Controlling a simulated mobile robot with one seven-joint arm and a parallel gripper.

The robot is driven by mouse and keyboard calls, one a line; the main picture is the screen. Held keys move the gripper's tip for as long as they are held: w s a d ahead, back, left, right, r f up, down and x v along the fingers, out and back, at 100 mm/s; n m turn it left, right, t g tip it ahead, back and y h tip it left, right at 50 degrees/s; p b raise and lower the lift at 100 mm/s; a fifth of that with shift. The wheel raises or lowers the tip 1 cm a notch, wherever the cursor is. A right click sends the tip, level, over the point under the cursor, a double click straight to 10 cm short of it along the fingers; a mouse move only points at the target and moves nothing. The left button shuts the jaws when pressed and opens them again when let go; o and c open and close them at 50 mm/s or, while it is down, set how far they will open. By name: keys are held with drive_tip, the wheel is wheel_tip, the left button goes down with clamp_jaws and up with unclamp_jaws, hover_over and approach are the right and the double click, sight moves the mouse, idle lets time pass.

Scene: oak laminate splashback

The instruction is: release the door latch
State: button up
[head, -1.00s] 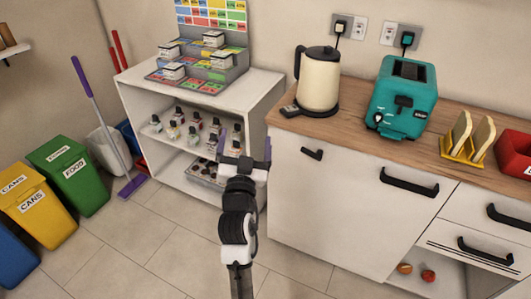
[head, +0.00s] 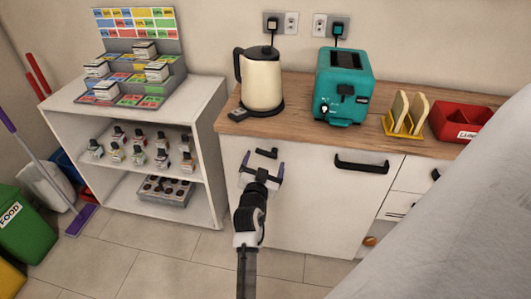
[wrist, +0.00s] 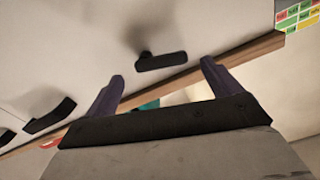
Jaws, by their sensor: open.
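The door latch (head: 267,153) is a small black piece near the top left of the white cabinet door (head: 300,205), under the wooden counter. My gripper (head: 263,165) is open and empty, with purple fingers apart, just in front of and slightly below the latch in the head view. In the wrist view the latch (wrist: 162,61) appears between and beyond the fingertips (wrist: 163,72), with no visible contact. The door looks shut. A longer black bar handle (head: 361,163) is to the right of the latch on the same front.
A kettle (head: 261,80), a teal toaster (head: 343,87), a toast rack (head: 405,115) and a red box (head: 462,121) stand on the counter (head: 300,128). An open shelf (head: 205,170) is at left. A large pale grey surface (head: 460,220) blocks the lower right.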

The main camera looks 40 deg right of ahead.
sight(266, 156)
drive_tip(key=shift+x, duration=1.75)
drive_tip(key=c, duration=1)
drive_tip(key=shift+w+a+f+n, duration=0.1)
drive_tip(key=shift+f+n, duration=0.1)
drive_tip(key=shift+n, duration=0.5)
drive_tip(key=shift+f+n, duration=0.15)
drive_tip(key=shift+n, duration=0.75)
drive_tip(key=o, duration=1)
